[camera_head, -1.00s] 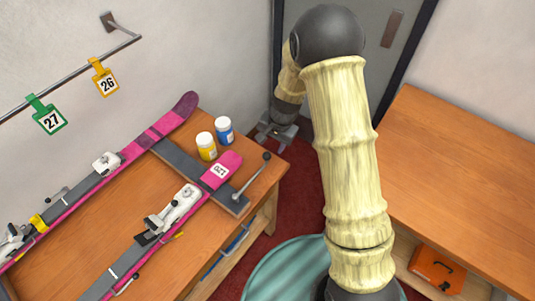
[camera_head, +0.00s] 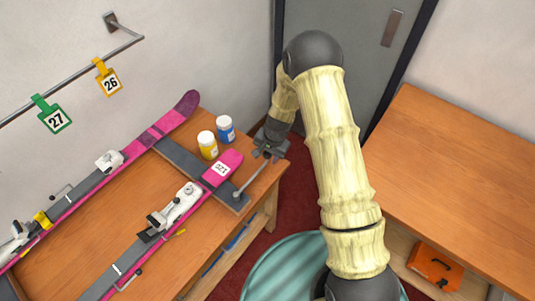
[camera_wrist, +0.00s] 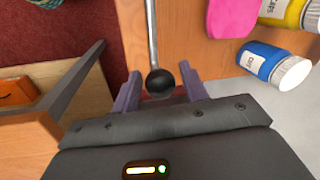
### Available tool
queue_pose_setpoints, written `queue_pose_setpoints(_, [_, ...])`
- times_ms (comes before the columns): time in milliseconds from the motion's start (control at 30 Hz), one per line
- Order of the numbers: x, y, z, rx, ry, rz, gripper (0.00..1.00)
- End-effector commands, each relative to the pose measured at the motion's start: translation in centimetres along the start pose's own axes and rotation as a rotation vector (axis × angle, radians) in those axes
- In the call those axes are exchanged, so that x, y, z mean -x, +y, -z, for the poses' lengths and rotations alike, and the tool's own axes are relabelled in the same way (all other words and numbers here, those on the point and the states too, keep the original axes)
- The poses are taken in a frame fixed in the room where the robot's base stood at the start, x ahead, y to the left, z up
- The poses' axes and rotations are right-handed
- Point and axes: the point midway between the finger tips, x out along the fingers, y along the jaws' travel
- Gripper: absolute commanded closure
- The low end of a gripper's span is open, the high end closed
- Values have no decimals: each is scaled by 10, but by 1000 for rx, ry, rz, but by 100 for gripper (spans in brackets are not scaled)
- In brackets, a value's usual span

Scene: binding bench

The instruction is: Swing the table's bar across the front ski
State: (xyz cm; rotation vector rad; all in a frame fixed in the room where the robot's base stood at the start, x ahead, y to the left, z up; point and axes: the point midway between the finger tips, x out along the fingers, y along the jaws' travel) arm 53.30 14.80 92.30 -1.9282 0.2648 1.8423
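The bar (camera_head: 252,178) is a thin metal rod pivoted at the near end of the grey plate (camera_head: 233,196) on the wooden table. It points out toward the table's right edge. Its black ball knob (camera_wrist: 160,83) sits between the fingers of my gripper (camera_wrist: 160,92) in the wrist view. The fingers stand apart, with gaps visible on both sides of the knob. In the head view my gripper (camera_head: 268,154) hides the knob. The front ski (camera_head: 160,220) is pink and grey, lies on the table left of the bar, and bears a white tag and a binding.
A second pink ski (camera_head: 150,137) lies behind. A yellow jar (camera_head: 208,147) and a blue jar (camera_head: 226,130) stand near my gripper. Another wooden bench (camera_head: 465,170) is at right, with an orange box (camera_head: 434,268) below it. Number tags hang on the wall rail.

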Motion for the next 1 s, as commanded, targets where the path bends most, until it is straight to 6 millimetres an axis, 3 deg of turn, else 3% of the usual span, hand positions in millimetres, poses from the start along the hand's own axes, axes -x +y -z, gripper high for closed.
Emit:
queue_pose_setpoints(33, [0, 0, 0, 0, 0, 0, 67])
queue_pose_setpoints(200, [0, 0, 0, 0, 0, 0, 100])
queue_pose_setpoints(667, [-2, -9, 3, 53, -7, 0, 100])
queue_pose_setpoints(1000, [-9, -42, 9, 248, -41, 3, 100])
